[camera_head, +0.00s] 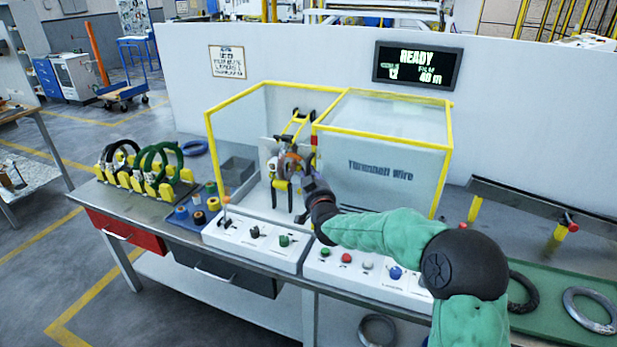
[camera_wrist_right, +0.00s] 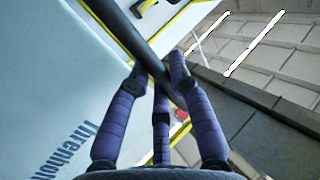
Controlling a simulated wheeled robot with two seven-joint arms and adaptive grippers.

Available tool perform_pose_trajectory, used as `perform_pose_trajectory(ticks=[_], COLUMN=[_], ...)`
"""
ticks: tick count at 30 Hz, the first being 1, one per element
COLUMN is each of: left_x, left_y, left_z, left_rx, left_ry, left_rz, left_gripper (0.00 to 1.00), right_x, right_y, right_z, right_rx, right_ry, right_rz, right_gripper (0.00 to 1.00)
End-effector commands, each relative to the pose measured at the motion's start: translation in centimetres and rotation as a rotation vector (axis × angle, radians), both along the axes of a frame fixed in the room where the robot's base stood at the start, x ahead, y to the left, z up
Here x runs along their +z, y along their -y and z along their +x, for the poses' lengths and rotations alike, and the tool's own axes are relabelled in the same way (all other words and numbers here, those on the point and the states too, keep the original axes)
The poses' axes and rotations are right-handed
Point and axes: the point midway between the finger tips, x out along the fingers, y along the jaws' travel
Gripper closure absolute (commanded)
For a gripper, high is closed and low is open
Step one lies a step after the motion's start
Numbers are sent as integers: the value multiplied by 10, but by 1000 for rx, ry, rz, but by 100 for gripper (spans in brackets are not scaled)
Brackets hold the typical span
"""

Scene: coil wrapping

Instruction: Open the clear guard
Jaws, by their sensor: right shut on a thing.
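The clear guard (camera_head: 380,175) is a yellow-framed transparent box on the bench. Its lettered front panel covers the right part, while the left part shows the wrapping machine (camera_head: 290,165) inside. My right gripper (camera_head: 307,187) is at the left edge of the lettered panel, in front of the machine. In the right wrist view, the fingers of my right gripper (camera_wrist_right: 160,74) are closed around a dark bar (camera_wrist_right: 138,43) beside the lettered panel (camera_wrist_right: 55,90). The far ends of the bar are partly hidden. My left gripper is not in view.
Control boxes with buttons (camera_head: 345,258) line the bench front, below my right arm. A rack of coils (camera_head: 145,168) stands left and a green tray (camera_head: 565,320) with rings lies right. A white wall (camera_head: 520,120) with a READY display (camera_head: 418,65) rises behind.

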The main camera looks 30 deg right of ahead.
Motion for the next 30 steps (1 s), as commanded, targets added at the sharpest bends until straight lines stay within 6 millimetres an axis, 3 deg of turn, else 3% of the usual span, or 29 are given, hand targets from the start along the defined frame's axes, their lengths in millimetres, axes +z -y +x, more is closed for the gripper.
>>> perform_pose_trajectory(ticks=[1, 3, 17, 30], left_x=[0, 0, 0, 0], left_y=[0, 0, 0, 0], left_z=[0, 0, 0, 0], left_rx=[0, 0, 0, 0], left_ry=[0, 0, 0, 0], left_rz=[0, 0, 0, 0], left_gripper=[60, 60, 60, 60], right_x=[-1, 0, 0, 0], right_y=[0, 0, -2, -23], right_z=[0, 0, -6, -71], right_rx=[0, 0, 0, 0], right_ry=[-1, -1, 0, 0], right_rz=[0, 0, 0, 1], right_gripper=[74, 54, 54, 54])
